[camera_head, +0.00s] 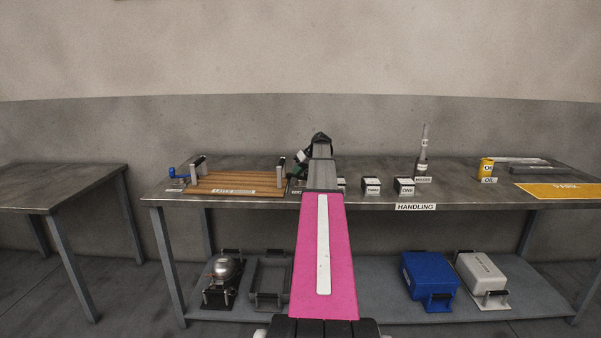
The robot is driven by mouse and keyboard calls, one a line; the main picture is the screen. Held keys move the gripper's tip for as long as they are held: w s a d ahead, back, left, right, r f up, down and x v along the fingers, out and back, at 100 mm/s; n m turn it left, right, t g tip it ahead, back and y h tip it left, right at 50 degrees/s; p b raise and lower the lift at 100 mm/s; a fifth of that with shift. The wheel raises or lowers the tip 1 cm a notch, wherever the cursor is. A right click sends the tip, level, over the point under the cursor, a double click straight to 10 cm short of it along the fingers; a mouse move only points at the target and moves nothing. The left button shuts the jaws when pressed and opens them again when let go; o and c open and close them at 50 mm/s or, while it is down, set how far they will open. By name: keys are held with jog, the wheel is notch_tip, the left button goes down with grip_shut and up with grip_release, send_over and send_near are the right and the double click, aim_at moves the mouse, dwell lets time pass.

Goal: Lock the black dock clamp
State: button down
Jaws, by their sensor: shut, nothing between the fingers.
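The wooden pallet (235,181) lies on the left part of the metal workbench, with a dark upright handle at each end. A blue clamp (179,173) sits at its left end. At its right end, my arm and wrist cover much of the dock area. Small dark and green parts show there, and I cannot clearly make out the black dock clamp or its lever position. My gripper (298,168) is at the right end of the pallet, small and partly hidden behind my arm. It is shut and empty. I cannot tell whether it touches the clamp.
Labelled blocks (372,185), a grey pointed tool (423,155) and a yellow can (486,168) stand right of my arm. A yellow mat (560,191) is at the far right. The lower shelf (370,300) holds a blue case (428,275) and other units. Another table (60,185) stands left.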

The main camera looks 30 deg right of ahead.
jog(key=shift+a, duration=0.6)
dwell(0.4)
jog(key=shift+w+d, duration=0.1)
jog(key=shift+w, duration=0.05)
